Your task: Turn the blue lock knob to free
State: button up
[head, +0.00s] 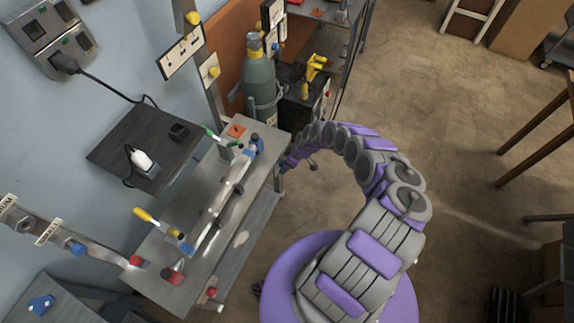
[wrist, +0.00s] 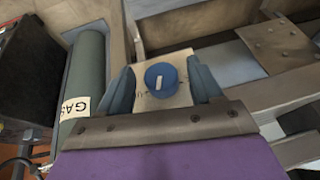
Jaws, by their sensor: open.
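In the wrist view, the round blue knob (wrist: 162,76) has a pale pointer bar on its face and sits on a light plate (wrist: 178,98) with small markings too blurred to read. My gripper (wrist: 160,72) is open, with one blue-grey finger on each side of the knob. Gaps show between the fingers and the knob, so it is not gripped. In the head view, my gripper (head: 288,163) is at the right edge of the metal bench, low beside it. The knob in front of it cannot be made out there.
A grey-green gas cylinder (wrist: 86,75) stands left of the gripper in the wrist view and behind the bench (head: 250,195) in the head view (head: 262,85). Metal beams (wrist: 275,45) lie right of the knob.

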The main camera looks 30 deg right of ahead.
jog(key=shift+c, duration=0.3)
jog(key=c, duration=1)
jog(key=shift+r, duration=0.1)
